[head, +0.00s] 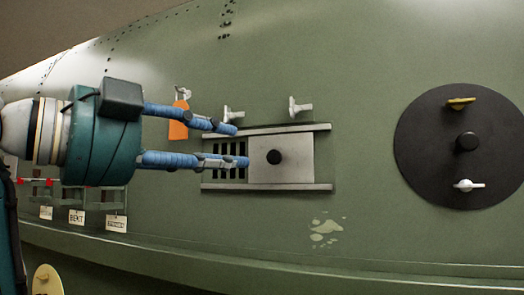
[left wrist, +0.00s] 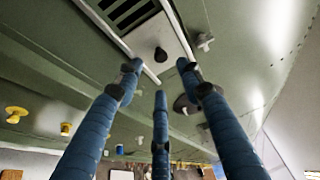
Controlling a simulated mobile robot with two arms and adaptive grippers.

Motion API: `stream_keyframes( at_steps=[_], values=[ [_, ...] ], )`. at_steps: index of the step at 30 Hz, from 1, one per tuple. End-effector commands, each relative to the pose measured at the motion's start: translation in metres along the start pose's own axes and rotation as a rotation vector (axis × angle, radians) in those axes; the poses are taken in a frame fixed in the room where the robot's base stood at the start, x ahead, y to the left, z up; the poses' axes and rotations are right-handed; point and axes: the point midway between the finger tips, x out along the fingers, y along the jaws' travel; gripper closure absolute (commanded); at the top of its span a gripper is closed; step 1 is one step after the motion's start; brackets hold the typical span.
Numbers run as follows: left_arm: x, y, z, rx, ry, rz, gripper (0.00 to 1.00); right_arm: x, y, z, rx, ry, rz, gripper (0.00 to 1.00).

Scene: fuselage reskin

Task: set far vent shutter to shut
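A vent shutter, a light grey plate (head: 300,172) with a black round knob (head: 274,157), sits between two rails on the green fuselage skin. The plate covers the right part of the vent; dark slots (head: 228,149) show uncovered at its left. It is the only vent I see in the head view. My left gripper (head: 240,146) has its blue fingers spread, left of the knob and over the slotted side. In the left wrist view the knob (left wrist: 161,54) shows beyond the open fingers, with nothing between them. My right gripper is not in view.
White wing-shaped latches (head: 300,107) stick out above the upper rail. An orange tag (head: 178,120) hangs behind my left fingers. A round black panel (head: 432,150) with yellow and white latches is at the right. Small label cards (head: 77,217) hang at the lower left.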

Motion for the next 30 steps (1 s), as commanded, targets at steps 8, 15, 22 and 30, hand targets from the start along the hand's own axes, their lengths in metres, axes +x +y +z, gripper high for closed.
stream_keyframes(
  at_steps=[8, 15, 22, 30],
  values=[
    [0.055, -0.003, -0.001, -0.004, 0.004, 0.003, 0.62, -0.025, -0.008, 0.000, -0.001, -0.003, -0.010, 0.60],
    [0.078, -0.001, 0.000, -0.003, 0.001, 0.000, 0.62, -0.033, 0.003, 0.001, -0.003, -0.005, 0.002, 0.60],
    [0.081, 0.000, 0.000, -0.002, 0.000, 0.000, 0.62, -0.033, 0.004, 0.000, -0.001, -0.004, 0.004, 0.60],
    [0.081, 0.000, 0.000, -0.002, 0.000, 0.000, 0.98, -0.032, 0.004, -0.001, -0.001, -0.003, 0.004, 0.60]
  ],
)
